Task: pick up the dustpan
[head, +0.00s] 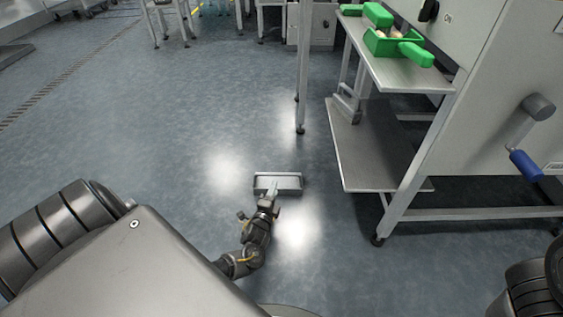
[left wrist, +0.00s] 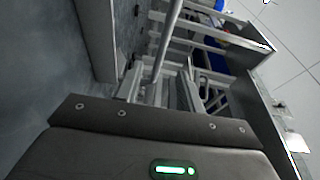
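My right gripper is out of view.
A green scoop-like container (head: 383,46) is on the upper shelf. A crank with a blue handle (head: 525,166) juts from the machine at right. Floor to the left is clear.

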